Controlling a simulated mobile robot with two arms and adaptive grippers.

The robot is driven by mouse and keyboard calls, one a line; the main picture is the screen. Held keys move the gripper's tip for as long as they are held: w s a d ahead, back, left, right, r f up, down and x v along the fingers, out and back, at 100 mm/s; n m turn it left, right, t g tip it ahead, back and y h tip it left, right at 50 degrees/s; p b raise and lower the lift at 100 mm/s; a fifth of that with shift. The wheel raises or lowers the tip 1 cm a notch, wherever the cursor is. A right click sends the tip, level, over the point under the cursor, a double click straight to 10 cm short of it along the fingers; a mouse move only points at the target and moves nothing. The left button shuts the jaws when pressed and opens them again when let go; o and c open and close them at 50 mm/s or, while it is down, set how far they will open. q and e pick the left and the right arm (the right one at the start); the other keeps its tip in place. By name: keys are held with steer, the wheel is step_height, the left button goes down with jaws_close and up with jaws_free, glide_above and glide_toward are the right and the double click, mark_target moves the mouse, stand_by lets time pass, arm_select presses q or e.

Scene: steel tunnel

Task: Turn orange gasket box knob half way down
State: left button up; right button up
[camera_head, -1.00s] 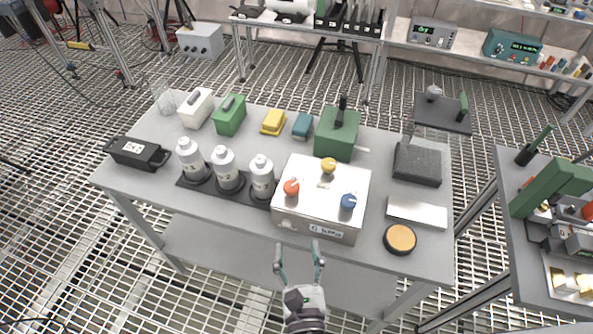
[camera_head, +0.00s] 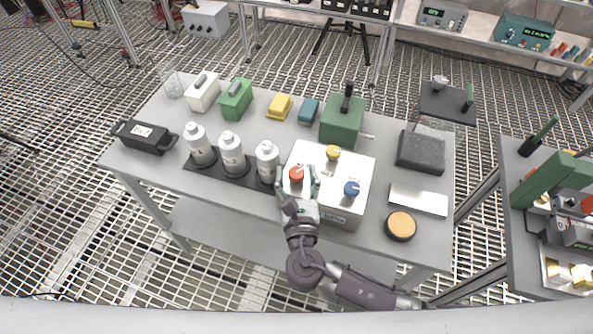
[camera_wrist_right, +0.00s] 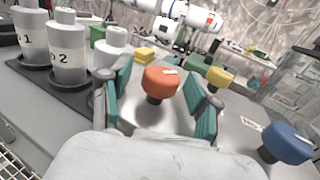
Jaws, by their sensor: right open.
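The gasket box (camera_head: 337,213) is a pale metal box at the front middle of the table, with three knobs on its top. The orange knob (camera_head: 296,174) is at its left, a yellow knob (camera_head: 333,153) at the back and a blue knob (camera_head: 352,188) at the right. My right gripper (camera_head: 297,178) is open, with its fingers on either side of the orange knob. In the right wrist view the orange knob (camera_wrist_right: 161,82) stands between the two teal fingers (camera_wrist_right: 160,105), with gaps to both. A white mark shows on the knob's top. My left gripper is not in view.
Three white bottles (camera_head: 232,155) stand on a black mat just left of the box. A green box (camera_head: 342,122) is behind it. A metal plate (camera_head: 418,200) and an orange-topped round disc (camera_head: 400,225) lie to the right.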

steer(key=shift+w, duration=0.2)
steer(key=shift+c, duration=0.3)
steer(key=c, duration=1.1)
steer(key=m+h, duration=0.3)
steer(key=h, duration=0.1)
steer(key=shift+a, duration=0.1)
steer(key=shift+m+g+h, duration=0.5)
steer(key=shift+m+h, duration=0.4)
steer(key=shift+h, duration=0.8)
steer(key=o, duration=1.2)
steer(key=shift+c, duration=0.2)
